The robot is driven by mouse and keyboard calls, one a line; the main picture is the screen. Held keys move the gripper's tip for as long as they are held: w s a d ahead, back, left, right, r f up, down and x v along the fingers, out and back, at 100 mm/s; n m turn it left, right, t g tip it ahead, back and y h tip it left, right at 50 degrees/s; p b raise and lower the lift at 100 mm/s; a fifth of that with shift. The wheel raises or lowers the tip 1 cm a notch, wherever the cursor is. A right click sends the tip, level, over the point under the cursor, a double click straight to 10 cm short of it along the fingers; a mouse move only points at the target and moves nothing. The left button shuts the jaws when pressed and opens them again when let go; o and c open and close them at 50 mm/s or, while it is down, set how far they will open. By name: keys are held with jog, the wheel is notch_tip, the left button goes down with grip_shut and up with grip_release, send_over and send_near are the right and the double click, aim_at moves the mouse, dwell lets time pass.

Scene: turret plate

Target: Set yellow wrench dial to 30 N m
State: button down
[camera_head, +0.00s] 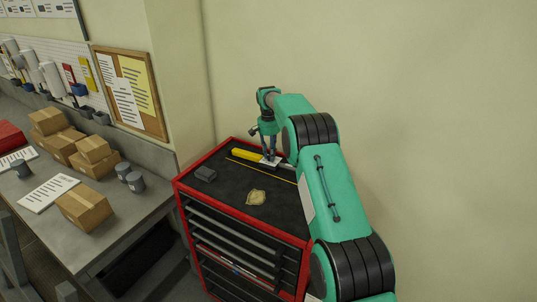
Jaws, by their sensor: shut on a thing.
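The yellow wrench (245,154) lies near the back of the black top of a red tool cabinet. Its yellow part shows to the left of my gripper, and a grey part continues to the right. My gripper (271,158) points down at the wrench, shut on its part just right of the yellow section. A small pale patch shows at the fingertips. The dial and its numbers are too small to read and are partly hidden by my fingers. My green arm hides the cabinet top's right side.
A thin yellowish rod (262,170) lies in front of the wrench. A dark grey block (205,174) and a tan crumpled piece (256,197) lie on the red cabinet (222,216). The bench at left holds cardboard boxes (84,207). A wall stands close behind.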

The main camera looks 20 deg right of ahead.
jog(key=n+p, duration=0.2)
jog(key=n, duration=0.3)
jog(key=shift+r+n, duration=0.1)
jog(key=shift+n, duration=0.3)
jog(key=n+p, duration=0.1)
jog(key=n, duration=0.4)
jog(key=shift+n, duration=0.3)
jog(key=n, duration=0.5)
jog(key=shift+p, duration=0.35)
jog(key=n, duration=0.6)
jog(key=c, duration=1.5)
grip_release()
